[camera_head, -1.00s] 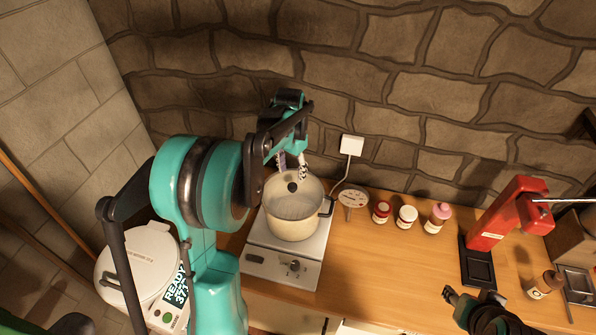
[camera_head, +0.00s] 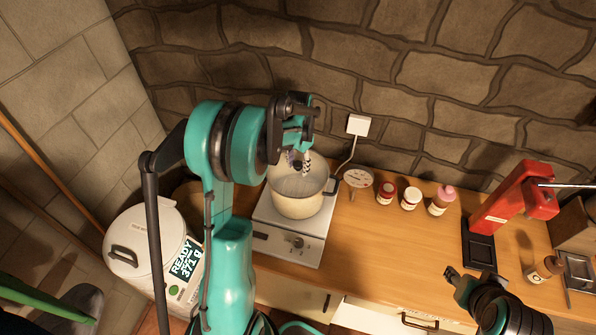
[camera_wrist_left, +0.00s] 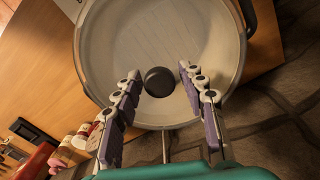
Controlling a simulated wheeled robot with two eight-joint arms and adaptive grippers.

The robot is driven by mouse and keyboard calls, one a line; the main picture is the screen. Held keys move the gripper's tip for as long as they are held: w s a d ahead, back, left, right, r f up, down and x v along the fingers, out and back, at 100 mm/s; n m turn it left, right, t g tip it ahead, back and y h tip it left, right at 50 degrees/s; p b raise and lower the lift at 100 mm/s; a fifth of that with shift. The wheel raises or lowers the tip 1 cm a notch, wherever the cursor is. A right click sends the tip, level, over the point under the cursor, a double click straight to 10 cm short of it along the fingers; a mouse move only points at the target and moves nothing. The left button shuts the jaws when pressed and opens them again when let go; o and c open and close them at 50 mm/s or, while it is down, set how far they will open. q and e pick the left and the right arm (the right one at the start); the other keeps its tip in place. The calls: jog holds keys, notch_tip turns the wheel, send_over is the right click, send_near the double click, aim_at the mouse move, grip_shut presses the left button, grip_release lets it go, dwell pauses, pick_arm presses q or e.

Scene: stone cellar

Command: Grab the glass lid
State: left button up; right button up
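The glass lid (camera_head: 311,184) lies on a cream pot, clear with a thin metal rim and a round black knob (camera_head: 296,165). The pot (camera_head: 298,206) stands on a white hot plate (camera_head: 284,243). My left gripper (camera_head: 300,163) is over the far part of the lid, pointing down. In the left wrist view, its two fingers (camera_wrist_left: 156,86) are open on either side of the black knob (camera_wrist_left: 159,82), with gaps to it. Whether the tips are level with the knob is hard to tell. My right gripper (camera_head: 456,278) is at the lower right, away from the pot; its fingers are too small to read.
A white device (camera_head: 146,240) with a display stands left of the hot plate. Several small jars (camera_head: 410,198) and a round dial (camera_head: 358,178) are right of the pot. A red press (camera_head: 515,205) stands further right. The stone wall is close behind.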

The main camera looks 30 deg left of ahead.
pick_arm(q)
grip_shut()
